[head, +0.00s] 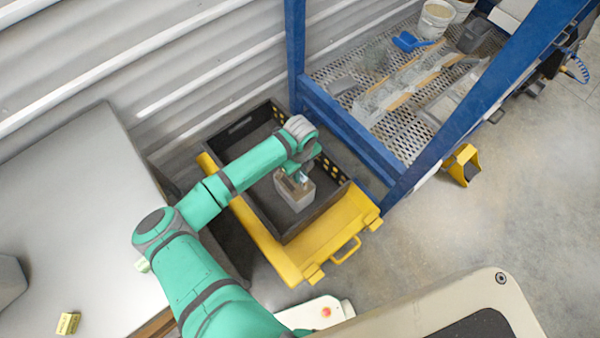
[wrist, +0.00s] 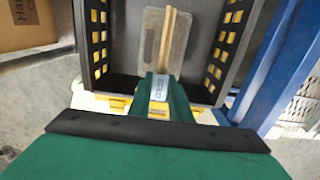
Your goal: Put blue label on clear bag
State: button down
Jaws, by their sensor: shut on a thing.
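My gripper (head: 303,178) is over the dark crate, pointing down. In the wrist view its green fingers (wrist: 160,92) are shut on a small white piece with blue marking, which I take for the blue label (wrist: 158,88). Below the gripper, in the crate, is a greyish, see-through, round-cornered thing with a tan strip along it, which looks like the clear bag (head: 296,192); it also shows in the wrist view (wrist: 153,42). The label appears above the bag's near end. I cannot tell whether they touch. My gripper hides part of the bag.
The dark crate (head: 233,150) stands on a yellow cart (head: 335,225) and its walls surround the bag. A blue frame (head: 352,125) with a mesh grate rises to the right. A grey table (head: 75,200) with a small yellow block (head: 68,323) is at left.

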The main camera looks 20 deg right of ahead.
jog(key=shift+w, duration=0.1)
jog(key=c, duration=1.6)
grip_release()
jog(key=shift+d, duration=0.1)
jog(key=o, duration=0.6)
jog(key=shift+r, duration=0.1)
jog(key=shift+r, duration=3.4)
